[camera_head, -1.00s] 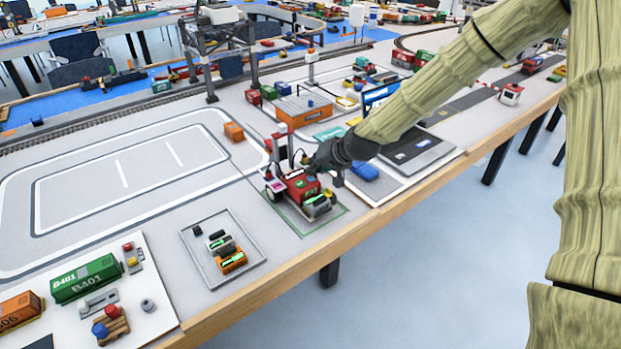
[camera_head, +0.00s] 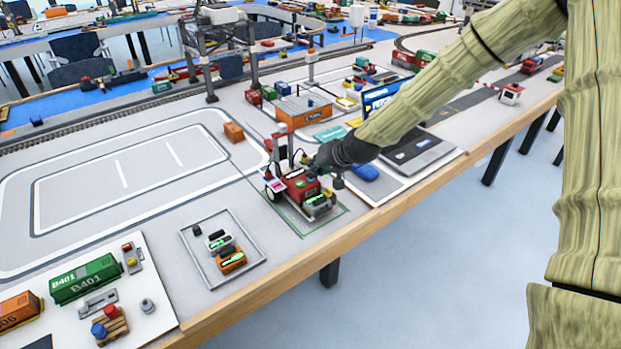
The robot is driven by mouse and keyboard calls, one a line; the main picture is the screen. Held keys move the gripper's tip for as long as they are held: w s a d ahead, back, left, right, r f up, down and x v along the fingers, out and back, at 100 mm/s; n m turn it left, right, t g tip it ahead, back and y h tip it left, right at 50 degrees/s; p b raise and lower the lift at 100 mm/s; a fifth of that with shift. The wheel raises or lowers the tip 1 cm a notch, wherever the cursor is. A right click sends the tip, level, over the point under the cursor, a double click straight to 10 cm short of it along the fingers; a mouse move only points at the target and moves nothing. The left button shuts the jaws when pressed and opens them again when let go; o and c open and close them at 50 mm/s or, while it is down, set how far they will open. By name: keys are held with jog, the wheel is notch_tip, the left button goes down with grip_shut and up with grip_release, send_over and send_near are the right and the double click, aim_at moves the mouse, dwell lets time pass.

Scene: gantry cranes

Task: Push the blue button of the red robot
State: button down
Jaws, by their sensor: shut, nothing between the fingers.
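The red robot (camera_head: 297,186) is a small red wheeled vehicle with an upright red mast at its back. It stands inside a green outlined square near the table's front edge. A small blue spot, likely the blue button (camera_head: 312,178), shows on its top beside a green one. My gripper (camera_head: 318,166) is dark and shut, with nothing in it. It is just above and behind the right side of the red robot's top, close to the blue spot. I cannot tell whether it touches the robot. The fingertips are small and partly blend with the robot.
A grey tray (camera_head: 191,243) with small black, white and orange blocks lies left of the robot. A blue car-like object (camera_head: 365,173) is to its right, under my arm. An orange block (camera_head: 233,132) and an orange container (camera_head: 303,111) stand behind. The white-lined track area is clear.

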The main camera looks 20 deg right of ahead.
jog(key=shift+r, duration=0.1)
jog(key=shift+r+p, duration=0.65)
jog(key=shift+r, duration=0.1)
jog(key=shift+r, duration=0.1)
jog(key=shift+r+p, duration=2.05)
jog(key=shift+r, duration=0.85)
